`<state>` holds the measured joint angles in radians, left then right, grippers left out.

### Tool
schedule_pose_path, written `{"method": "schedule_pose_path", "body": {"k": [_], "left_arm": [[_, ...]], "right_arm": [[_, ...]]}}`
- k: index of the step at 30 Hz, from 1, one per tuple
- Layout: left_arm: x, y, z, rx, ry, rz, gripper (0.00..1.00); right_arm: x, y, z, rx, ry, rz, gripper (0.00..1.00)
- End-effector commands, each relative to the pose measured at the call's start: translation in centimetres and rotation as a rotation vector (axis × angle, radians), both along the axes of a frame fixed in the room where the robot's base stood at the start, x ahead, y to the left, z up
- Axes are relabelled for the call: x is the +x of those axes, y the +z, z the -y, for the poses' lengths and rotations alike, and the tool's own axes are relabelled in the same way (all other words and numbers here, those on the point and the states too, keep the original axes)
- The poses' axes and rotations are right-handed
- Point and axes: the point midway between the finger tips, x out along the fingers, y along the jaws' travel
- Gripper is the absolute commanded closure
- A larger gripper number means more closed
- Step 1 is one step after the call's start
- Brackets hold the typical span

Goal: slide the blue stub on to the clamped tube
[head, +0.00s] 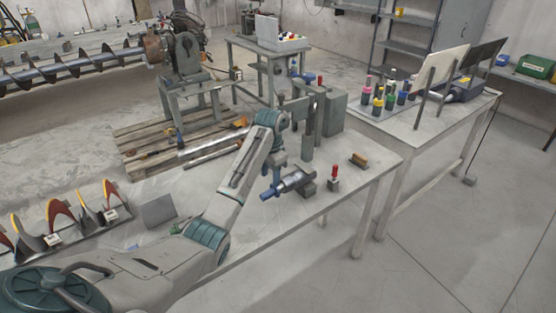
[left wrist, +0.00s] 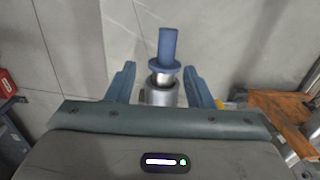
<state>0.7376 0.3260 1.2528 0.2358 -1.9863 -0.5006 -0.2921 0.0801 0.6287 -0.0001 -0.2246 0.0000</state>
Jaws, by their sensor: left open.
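The blue stub (head: 267,194) lies level at the left end of the silver clamped tube (head: 293,183), in line with it. In the left wrist view the stub (left wrist: 168,45) has a blue flange, with a short shiny silver section between the flange and the wider grey tube (left wrist: 160,96). I cannot tell how far the stub sits on the tube. My left gripper (head: 278,174) is right above the stub and tube. In the left wrist view its two blue fingers (left wrist: 162,82) are open, spread on either side of the tube and apart from it. My right gripper is not in view.
A dark clamp block (head: 307,189) stands by the tube. A red-topped tool (head: 334,178) and a wooden brush (head: 358,160) are to its right. A grey post (head: 308,132) rises behind. A flat grey plate (head: 158,210) lies left. The front bench edge is close.

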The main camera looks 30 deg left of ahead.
Motion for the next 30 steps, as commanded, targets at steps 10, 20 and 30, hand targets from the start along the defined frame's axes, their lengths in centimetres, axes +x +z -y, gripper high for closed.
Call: {"method": "schedule_pose_path", "body": {"k": [10, 20, 30], "left_arm": [[1.0, 0.3, -0.7, -0.018, -0.008, -0.015, 0.53], [0.9, -5.5, -0.8, -0.018, -0.008, -0.015, 0.53], [1.0, -8.8, -0.8, -0.017, -0.008, -0.011, 0.53]], "right_arm": [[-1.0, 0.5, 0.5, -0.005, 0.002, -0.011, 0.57], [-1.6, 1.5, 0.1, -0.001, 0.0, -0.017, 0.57], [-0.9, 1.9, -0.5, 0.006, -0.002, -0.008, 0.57]]}}
